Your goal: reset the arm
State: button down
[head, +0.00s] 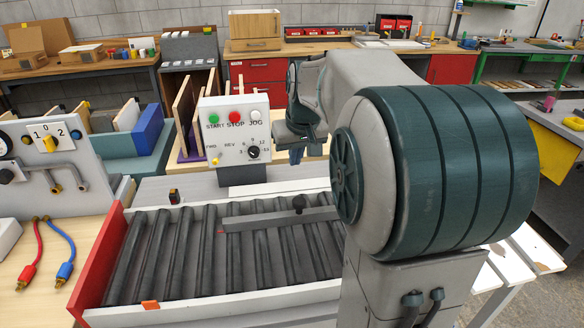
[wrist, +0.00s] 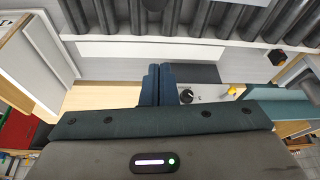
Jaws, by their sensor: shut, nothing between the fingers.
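My gripper (head: 297,156) is at the middle of the head view, just right of the grey control box (head: 235,165) with its START, STOP and JOG buttons. My arm bends above and in front of it and covers much of the right half of that view. In the wrist view, the two blue fingers of my gripper (wrist: 158,70) lie side by side, shut and empty. The control box's face with a black knob (wrist: 187,96) shows right beside the fingers.
A roller conveyor (head: 160,255) with a red end plate (head: 98,262) lies in front. A grey panel with a yellow dial (head: 48,143) stands at left. Boards (head: 184,105) stand upright behind the control box. A workbench with red drawers (head: 258,75) is at the back.

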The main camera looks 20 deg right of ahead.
jog(key=shift+s+a+r, duration=0.1)
jog(key=shift+s+r, duration=0.05)
jog(key=shift+r, duration=0.15)
dwell(0.4)
jog(key=s+a+f, duration=0.3)
jog(key=s, duration=0.4)
jog(key=s+a+f, duration=0.2)
jog(key=s+a, duration=0.2)
jog(key=s, duration=0.3)
jog(key=s+a+f+g, duration=0.1)
jog(key=s+a+f, duration=0.2)
jog(key=s, duration=0.4)
jog(key=shift+a+f+n, duration=0.35)
jog(key=shift+n, duration=0.05)
